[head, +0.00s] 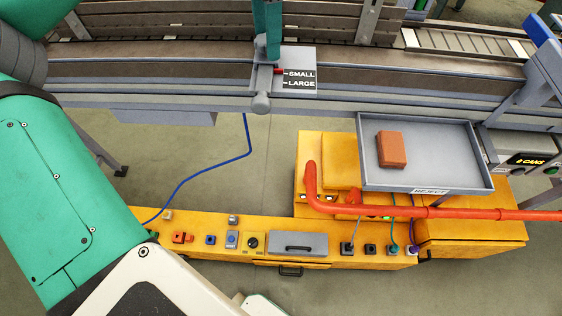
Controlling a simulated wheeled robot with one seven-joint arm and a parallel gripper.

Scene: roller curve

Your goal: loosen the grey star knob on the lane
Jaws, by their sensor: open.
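The grey knob (261,103) sits on the near side of the lane, at the foot of a grey slide bracket (263,78). Its star shape is too small to make out. A plate (301,62) beside the bracket reads SMALL and LARGE, and a red pointer (279,71) is level with the SMALL mark. A green upright post (267,28) rises behind the bracket. My green and white arm fills the left side and runs out of the bottom edge. My gripper is not seen, and nothing of mine touches the knob.
A grey reject tray (462,150) holding a brown box (391,149) juts out at the right. A red pipe (440,213) runs below it. A yellow control console (215,252) stands low in front, and a blue cable (213,176) hangs from the lane. The space before the knob is clear.

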